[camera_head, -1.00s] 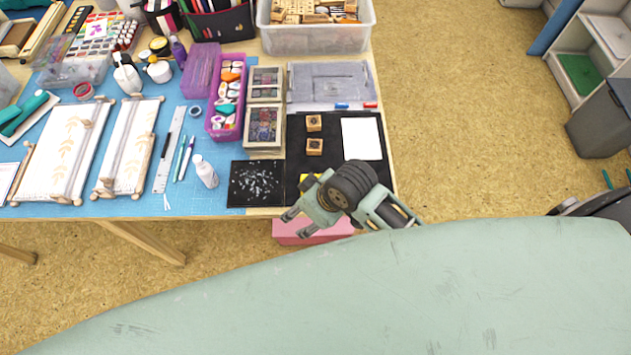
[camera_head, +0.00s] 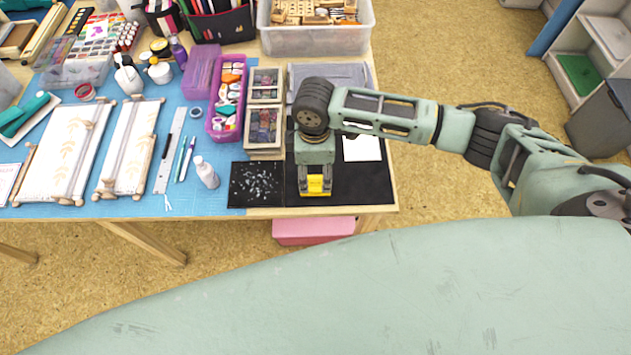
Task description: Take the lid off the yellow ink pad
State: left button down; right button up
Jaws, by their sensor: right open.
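The yellow ink pad (camera_head: 315,184) lies on the black mat (camera_head: 366,185) near the table's front edge. Its lid cannot be told apart from its base at this size. My right gripper (camera_head: 315,189) is above the pad and points down at it. Its jaws are open, with one finger toward each side of the yellow pad. I cannot tell whether the fingers touch it. The gripper body hides part of the pad. My left gripper is not in view.
A white paper (camera_head: 362,148) lies on the mat, partly behind my right arm. A dark speckled sheet (camera_head: 257,184) lies left of the mat. Stacked boxes (camera_head: 265,125) stand behind that sheet. The mat's right side is clear.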

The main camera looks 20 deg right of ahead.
aim_at(314, 183)
jog(key=f, duration=0.3)
jog(key=f+p, duration=0.1)
jog(key=f, duration=0.2)
jog(key=shift+w+f, duration=0.2)
jog(key=shift+f, duration=0.05)
jog(key=shift+c, duration=0.2)
jog(key=c, duration=0.9)
jog(key=shift+r, duration=0.1)
